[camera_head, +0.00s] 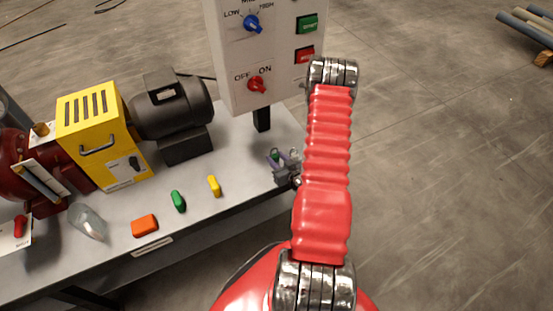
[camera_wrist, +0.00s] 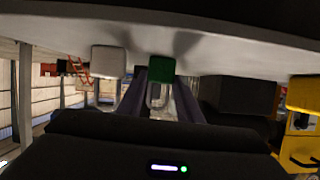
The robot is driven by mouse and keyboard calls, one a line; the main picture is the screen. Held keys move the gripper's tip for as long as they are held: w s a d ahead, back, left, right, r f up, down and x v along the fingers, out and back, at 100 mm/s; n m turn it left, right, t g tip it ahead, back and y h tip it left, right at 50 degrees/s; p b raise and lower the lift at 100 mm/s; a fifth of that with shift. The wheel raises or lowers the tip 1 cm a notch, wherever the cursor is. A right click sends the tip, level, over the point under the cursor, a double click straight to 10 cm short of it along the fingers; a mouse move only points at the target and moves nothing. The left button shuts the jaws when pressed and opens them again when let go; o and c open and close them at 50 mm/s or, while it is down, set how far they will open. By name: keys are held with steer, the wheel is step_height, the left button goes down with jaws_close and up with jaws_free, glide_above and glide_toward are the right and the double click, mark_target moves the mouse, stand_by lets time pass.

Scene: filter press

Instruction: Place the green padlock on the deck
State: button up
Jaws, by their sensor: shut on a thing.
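The green padlock (camera_wrist: 162,68) is between the fingertips of my gripper (camera_wrist: 160,88), which is shut on it. Its pale metal shackle shows between the fingers. In the head view my gripper (camera_head: 286,160) is over the right end of the grey deck (camera_head: 225,215), and only a small green part of the padlock (camera_head: 275,155) shows. In the wrist view the deck (camera_wrist: 230,32) fills the top, close to the padlock's body. I cannot tell whether the two touch.
A green piece (camera_head: 178,201), a yellow piece (camera_head: 214,186), an orange block (camera_head: 145,225) and a clear glass (camera_head: 88,222) are on the deck. The control panel (camera_head: 265,55) stands behind my gripper. A dark motor (camera_head: 172,105) and yellow housing (camera_head: 95,130) stand left.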

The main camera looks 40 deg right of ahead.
steer(key=o, duration=0.9)
steer(key=v, duration=1.2)
steer(key=shift+d+r, duration=0.1)
